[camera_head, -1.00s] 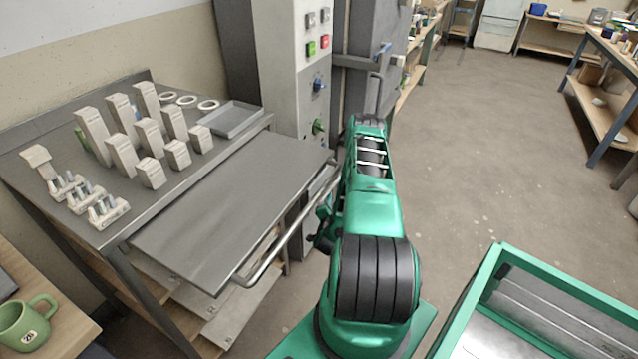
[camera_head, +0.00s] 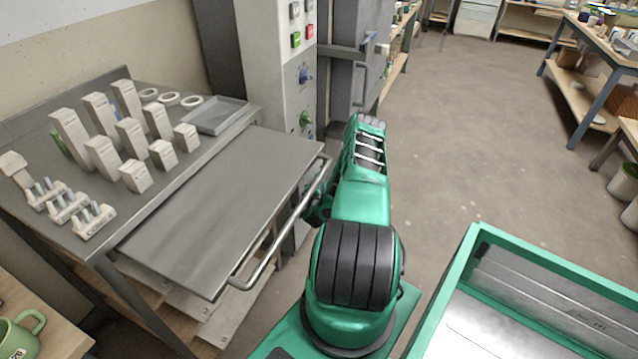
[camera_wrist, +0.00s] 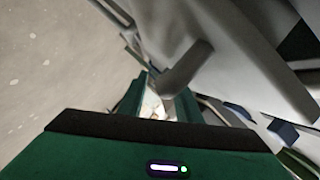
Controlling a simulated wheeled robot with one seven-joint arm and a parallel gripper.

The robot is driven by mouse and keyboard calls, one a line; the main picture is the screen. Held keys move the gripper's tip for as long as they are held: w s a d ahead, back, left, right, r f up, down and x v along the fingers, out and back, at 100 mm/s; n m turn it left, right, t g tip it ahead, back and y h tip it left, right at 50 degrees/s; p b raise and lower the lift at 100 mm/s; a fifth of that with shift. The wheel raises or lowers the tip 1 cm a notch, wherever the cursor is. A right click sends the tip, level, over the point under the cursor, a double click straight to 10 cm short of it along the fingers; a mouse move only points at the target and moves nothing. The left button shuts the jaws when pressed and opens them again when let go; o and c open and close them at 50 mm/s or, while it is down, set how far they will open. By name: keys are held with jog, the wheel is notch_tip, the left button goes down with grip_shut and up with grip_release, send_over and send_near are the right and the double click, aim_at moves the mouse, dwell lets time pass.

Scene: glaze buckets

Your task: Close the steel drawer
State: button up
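The steel drawer (camera_head: 215,215) stands pulled out from under the top of the steel table at left. Its bar handle (camera_head: 262,268) runs along the front edge. My green arm reaches forward beside the drawer's right side. In the head view my gripper is mostly hidden behind the arm, near the far half of the handle. In the wrist view my gripper (camera_wrist: 158,95) has its two green fingers apart. A grey rounded bar (camera_wrist: 185,72), probably the handle, shows close by the fingers. I cannot tell whether they touch it.
The steel table (camera_head: 185,122) carries several pale blocks, rings and a shallow tray (camera_head: 218,115). A control cabinet (camera_head: 265,60) stands beyond the drawer. A green-framed cart (camera_head: 455,285) is at lower right. Open floor (camera_head: 480,150) lies to the right.

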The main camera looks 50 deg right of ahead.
jog(key=shift+w+d+f, duration=0.15)
jog(key=shift+w+d, duration=0.2)
jog(key=shift+d, duration=0.25)
grip_shut()
jog(key=shift+d, duration=0.1)
